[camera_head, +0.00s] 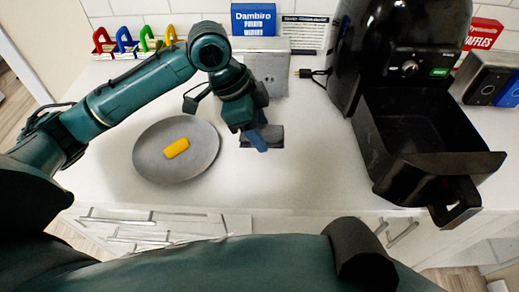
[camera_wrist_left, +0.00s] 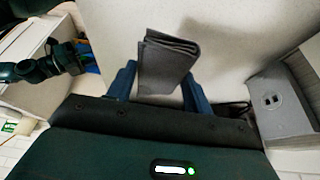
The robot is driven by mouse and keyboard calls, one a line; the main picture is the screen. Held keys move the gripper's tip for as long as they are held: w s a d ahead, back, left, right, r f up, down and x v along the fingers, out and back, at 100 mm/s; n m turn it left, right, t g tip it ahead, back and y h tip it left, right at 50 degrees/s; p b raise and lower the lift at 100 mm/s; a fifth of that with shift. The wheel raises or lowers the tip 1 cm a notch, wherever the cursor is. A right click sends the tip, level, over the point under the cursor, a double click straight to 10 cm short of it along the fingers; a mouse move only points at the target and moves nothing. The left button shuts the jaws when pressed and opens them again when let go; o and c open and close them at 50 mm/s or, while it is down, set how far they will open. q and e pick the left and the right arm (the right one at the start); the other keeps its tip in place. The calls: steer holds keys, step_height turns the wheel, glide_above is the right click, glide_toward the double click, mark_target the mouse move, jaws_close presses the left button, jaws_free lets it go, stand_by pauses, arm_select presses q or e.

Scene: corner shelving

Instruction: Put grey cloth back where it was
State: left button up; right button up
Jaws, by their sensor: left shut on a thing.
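The grey cloth (camera_wrist_left: 165,62) is folded and sits between the two blue fingers of my left gripper (camera_wrist_left: 160,88) in the left wrist view. In the head view the cloth (camera_head: 271,135) shows as a dark grey piece at my left gripper (camera_head: 256,138), partly hidden by the fingers. The gripper is shut on the cloth and points down at the white counter, just right of the grey plate. I cannot tell whether the cloth touches the counter. My right gripper is not in view.
A round grey plate (camera_head: 150,167) with a yellow block (camera_head: 177,148) is on the left. A black air fryer (camera_head: 395,60) with its basket (camera_head: 420,140) pulled out stands on the right. A grey outlet box (camera_head: 268,75) is behind. Bare counter (camera_head: 310,170) lies in front and between.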

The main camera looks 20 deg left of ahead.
mark_target(258, 157)
arm_select(q)
steer(key=shift+f, duration=2.95)
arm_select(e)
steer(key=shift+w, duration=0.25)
arm_select(q)
steer(key=shift+f, duration=0.1)
steer(key=o, duration=0.9)
steer(key=shift+o, duration=0.2)
steer(key=v, duration=1.2)
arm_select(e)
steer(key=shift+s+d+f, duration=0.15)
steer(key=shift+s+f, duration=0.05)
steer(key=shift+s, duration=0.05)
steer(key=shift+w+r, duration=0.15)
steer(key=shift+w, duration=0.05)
arm_select(q)
steer(key=shift+s, duration=0.1)
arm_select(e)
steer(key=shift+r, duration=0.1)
